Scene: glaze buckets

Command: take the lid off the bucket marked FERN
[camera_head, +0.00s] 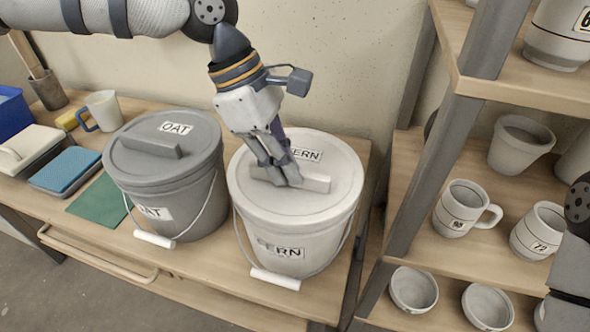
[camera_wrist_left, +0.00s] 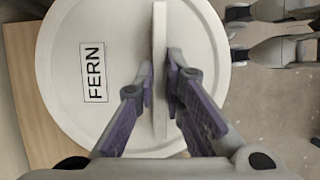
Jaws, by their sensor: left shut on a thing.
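The white bucket marked FERN (camera_head: 291,238) stands on the table with its white lid (camera_head: 330,207) on top. The lid carries a FERN label and a raised bar handle (camera_head: 318,184). My left gripper (camera_head: 284,179) is shut on the lid handle from above. In the left wrist view, the fingers (camera_wrist_left: 159,85) lie on both sides of the handle bar, and the lid (camera_wrist_left: 75,120) fills much of the view. The lid appears seated on the rim. In the head view, the fingers hide part of the handle. My right gripper does not show.
A grey bucket marked OAT (camera_head: 165,190) with its lid on stands close on the left. A mug (camera_head: 103,110), a blue sponge-like block (camera_head: 66,170) and a green mat (camera_head: 98,203) lie further left. A shelf post (camera_head: 445,140) and shelves of pottery stand on the right.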

